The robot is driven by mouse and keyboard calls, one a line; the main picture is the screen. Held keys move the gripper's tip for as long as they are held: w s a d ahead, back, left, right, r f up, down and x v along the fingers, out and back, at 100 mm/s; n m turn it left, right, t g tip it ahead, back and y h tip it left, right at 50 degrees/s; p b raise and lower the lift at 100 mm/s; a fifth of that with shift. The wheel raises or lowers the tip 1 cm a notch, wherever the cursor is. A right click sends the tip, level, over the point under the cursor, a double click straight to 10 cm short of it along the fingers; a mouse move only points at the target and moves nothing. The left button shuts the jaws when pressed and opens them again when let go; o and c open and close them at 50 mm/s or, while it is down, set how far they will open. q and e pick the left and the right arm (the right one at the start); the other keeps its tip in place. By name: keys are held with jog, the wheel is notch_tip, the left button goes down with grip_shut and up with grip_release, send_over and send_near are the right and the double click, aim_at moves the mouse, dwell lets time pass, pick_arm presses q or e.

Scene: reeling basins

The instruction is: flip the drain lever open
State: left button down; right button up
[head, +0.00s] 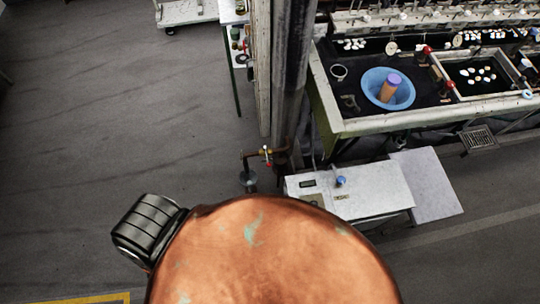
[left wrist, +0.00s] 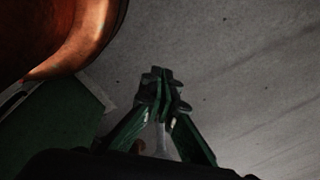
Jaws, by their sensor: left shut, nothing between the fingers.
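In the head view, a brass pipe valve (head: 256,153) with a small red and pale handle (head: 267,156) sticks out at the foot of the dark post. Its pipe turns down toward a dark round fitting (head: 248,178) near the floor. I cannot tell for sure that this handle is the drain lever, nor which way it is set. My left gripper (left wrist: 163,80) shows only in the left wrist view. Its dark green fingers are together with nothing between them, over grey floor. No lever shows near it there. My right gripper is not in view.
A dark post (head: 291,75) rises beside the valve. A pale box (head: 350,190) with a blue knob stands right of it. The reeling bench (head: 395,123) holds a blue bowl (head: 372,83) and basins. Open floor (head: 120,110) lies left of the post.

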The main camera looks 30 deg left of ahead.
pick_arm(q)
jog(key=w+r+t+b, duration=0.1)
jog(key=w+r, duration=0.3)
jog(key=w, duration=0.3)
jog(key=w+d+r, duration=0.1)
jog(key=w+r, duration=0.3)
jog(key=w, duration=0.4)
jog(key=w+r+t+b, duration=0.1)
jog(key=w+r, duration=0.3)
jog(key=w, duration=0.3)
jog(key=w+d+r+m+h+b, duration=0.1)
jog(key=w+d+r+m, duration=0.1)
jog(key=w+d+r, duration=0.45)
jog(key=w+d+r+m+h, duration=0.2)
jog(key=w+d+r+m, duration=0.1)
jog(key=r, duration=0.7)
jog(key=w+d+r+m+h+b, duration=0.1)
jog(key=w+d+r+m, duration=0.1)
jog(key=w+d+r, duration=0.45)
jog(key=w+a+r+m+g, duration=0.1)
jog(key=w+a+r+m, duration=0.1)
jog(key=w+a, duration=0.5)
jog(key=shift+a+r+y, duration=0.3)
jog(key=shift+a+r, duration=0.4)
jog(key=shift+a, duration=0.45)
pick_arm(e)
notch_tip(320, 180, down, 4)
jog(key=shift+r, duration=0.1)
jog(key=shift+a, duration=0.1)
